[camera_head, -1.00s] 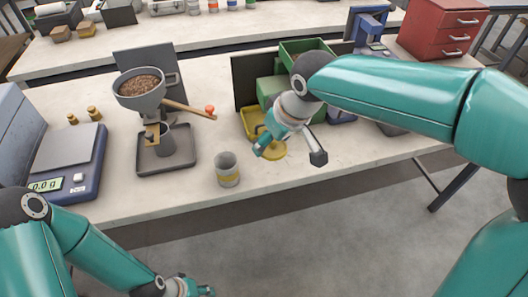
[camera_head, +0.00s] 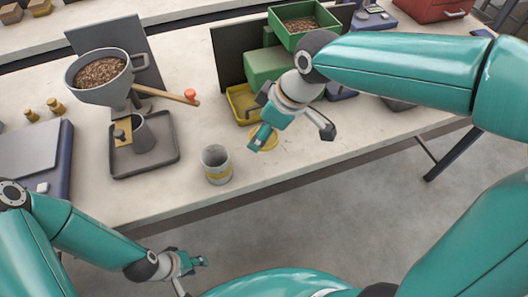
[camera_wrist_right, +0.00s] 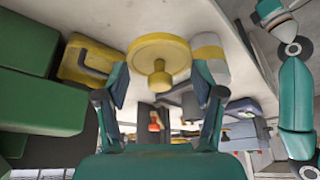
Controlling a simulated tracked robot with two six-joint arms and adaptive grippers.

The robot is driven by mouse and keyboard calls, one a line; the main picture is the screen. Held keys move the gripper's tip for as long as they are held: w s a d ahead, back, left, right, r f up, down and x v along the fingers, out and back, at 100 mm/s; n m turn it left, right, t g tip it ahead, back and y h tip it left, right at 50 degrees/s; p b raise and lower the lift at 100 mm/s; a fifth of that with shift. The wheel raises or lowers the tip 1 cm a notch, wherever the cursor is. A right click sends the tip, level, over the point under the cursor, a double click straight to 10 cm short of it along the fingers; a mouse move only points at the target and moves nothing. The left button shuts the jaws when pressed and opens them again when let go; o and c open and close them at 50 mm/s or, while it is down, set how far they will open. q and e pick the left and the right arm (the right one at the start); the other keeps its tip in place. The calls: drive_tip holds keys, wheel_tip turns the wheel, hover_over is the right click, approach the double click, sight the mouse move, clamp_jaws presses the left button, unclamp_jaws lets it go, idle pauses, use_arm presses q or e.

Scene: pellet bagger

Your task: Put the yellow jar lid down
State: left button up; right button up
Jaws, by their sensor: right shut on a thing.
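The yellow jar lid (camera_wrist_right: 158,50), a round disc with a knob, is between the fingers of my right gripper (camera_wrist_right: 160,82) in the right wrist view. Its knob points back toward the palm. In the head view the lid (camera_head: 266,140) shows partly, below my right gripper (camera_head: 294,132), low over the table's front part; I cannot tell whether it touches the table. A grey jar with a yellow band (camera_head: 216,166) stands upright and open to its left. My left gripper (camera_head: 190,272) is open and empty in front of the table.
A yellow tray (camera_head: 241,103) and a green machine with a pellet hopper (camera_head: 304,25) stand behind my right gripper. At left are a funnel of pellets (camera_head: 100,75) and a dark tray (camera_head: 162,158). Table between jar and lid is clear.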

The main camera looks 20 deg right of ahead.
sight(259, 159)
wheel_tip(259, 159, down, 8)
drive_tip(key=shift+f, duration=0.25)
drive_tip(key=shift+f+b, duration=0.15)
drive_tip(key=shift+b, duration=0.2)
drive_tip(key=o, duration=0.8)
drive_tip(key=shift+r, duration=0.2)
drive_tip(key=v, duration=1.2)
drive_tip(key=shift+p, duration=0.3)
